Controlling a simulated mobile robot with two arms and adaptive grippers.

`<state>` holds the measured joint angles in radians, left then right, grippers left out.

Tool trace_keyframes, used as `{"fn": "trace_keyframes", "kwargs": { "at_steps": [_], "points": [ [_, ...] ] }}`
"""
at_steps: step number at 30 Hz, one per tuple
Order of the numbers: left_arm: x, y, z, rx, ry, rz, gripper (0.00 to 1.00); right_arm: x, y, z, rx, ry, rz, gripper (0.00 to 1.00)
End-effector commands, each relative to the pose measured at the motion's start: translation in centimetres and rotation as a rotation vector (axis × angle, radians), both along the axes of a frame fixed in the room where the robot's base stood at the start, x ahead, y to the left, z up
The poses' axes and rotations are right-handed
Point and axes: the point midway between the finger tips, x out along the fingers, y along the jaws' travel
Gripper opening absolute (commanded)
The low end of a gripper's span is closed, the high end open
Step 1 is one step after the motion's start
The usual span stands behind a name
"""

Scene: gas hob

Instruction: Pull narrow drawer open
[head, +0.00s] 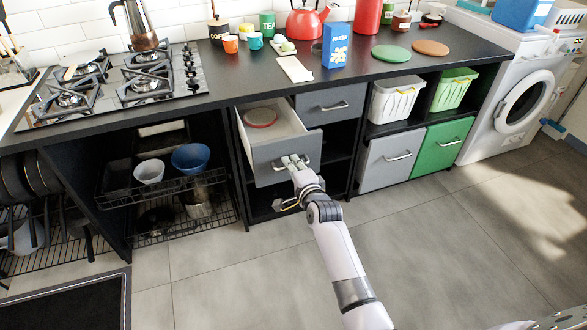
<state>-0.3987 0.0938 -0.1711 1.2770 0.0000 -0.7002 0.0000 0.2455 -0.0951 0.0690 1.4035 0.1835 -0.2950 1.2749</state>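The narrow drawer (270,156) under the counter, to the right of the hob, stands pulled out with its grey front towards me. A round reddish item with a pale rim (260,118) lies inside it. My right gripper (293,162) is at the handle on the drawer's front. Its fingers overlap the handle, and the view is too small to tell whether they are closed around it. My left gripper is not in view.
A second grey drawer (331,102) to the right is shut. A wire rack (175,188) with bowls is on the left. The gas hob (125,83) is on the counter (235,83). The tiled floor (430,250) in front is clear.

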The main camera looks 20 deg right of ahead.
Motion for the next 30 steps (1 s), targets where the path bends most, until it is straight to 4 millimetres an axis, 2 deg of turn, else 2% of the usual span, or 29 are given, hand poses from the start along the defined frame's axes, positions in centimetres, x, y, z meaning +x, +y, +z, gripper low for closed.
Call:
{"fn": "trace_keyframes", "kwargs": {
  "at_steps": [5, 8, 21, 25, 30],
  "points": [
    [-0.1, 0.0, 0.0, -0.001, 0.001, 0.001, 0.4, -1.0, 0.0, 0.2, 0.001, 0.0, 0.0, 0.18],
    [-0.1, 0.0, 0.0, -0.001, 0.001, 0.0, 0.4, -2.4, 0.0, 0.4, 0.002, 0.0, 0.0, 0.18],
    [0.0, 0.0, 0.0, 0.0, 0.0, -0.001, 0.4, -10.0, -0.3, 2.0, 0.001, 0.002, 0.0, 0.18],
    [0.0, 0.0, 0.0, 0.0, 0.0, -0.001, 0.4, -11.2, -0.4, 2.3, 0.001, 0.001, 0.0, 0.18],
    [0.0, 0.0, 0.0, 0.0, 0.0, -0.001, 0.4, -11.7, -0.4, 2.5, 0.0, 0.001, 0.0, 0.18]
  ]
}}
